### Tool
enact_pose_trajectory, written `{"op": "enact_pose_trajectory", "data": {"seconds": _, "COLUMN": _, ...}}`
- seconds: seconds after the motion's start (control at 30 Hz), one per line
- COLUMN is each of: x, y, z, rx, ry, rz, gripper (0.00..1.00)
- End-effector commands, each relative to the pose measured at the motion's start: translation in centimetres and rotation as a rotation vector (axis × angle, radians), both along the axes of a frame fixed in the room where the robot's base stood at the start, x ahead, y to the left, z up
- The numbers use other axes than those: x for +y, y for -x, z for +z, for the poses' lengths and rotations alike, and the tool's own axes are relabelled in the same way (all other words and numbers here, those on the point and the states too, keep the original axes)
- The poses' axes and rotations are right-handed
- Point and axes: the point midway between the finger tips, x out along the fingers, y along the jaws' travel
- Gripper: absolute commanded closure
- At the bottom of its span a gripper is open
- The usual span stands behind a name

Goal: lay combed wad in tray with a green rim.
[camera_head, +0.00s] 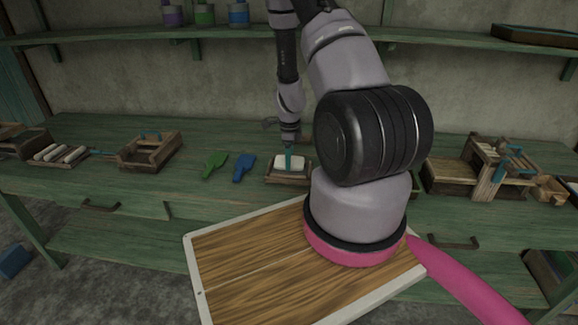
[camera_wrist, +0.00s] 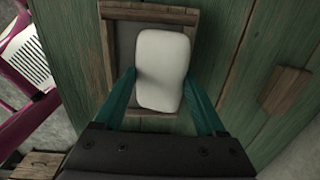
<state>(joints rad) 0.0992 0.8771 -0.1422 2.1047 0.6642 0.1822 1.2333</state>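The white wad (camera_wrist: 163,62) is a soft, rounded block. In the wrist view it sits between the teal fingers of my gripper (camera_wrist: 161,76), with both fingertips against its sides. In the head view my gripper (camera_head: 289,152) points down at the wad (camera_head: 283,160), which is in or just above a small brown wooden tray (camera_head: 287,180). I cannot tell if it still rests on the tray floor. This tray's rim (camera_wrist: 106,50) looks brown. No green-rimmed tray shows clearly; a sliver of something greenish (camera_head: 415,185) shows to the right of my arm, mostly hidden.
A green and a blue hand tool (camera_head: 214,164) (camera_head: 243,168) lie left of the brown tray. Farther left are a wooden box (camera_head: 150,152) and a rack with white rolls (camera_head: 58,155). Wooden loom parts (camera_head: 490,165) stand at the right. My arm hides the middle right of the bench.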

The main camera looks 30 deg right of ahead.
Motion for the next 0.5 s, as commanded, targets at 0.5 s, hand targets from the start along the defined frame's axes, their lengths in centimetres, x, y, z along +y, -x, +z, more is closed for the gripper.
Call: {"op": "enact_pose_trajectory", "data": {"seconds": 0.5, "x": 1.48, "y": 2.08, "z": -1.36, "rx": 0.057, "ry": -0.025, "rz": 0.007, "gripper": 0.49}}
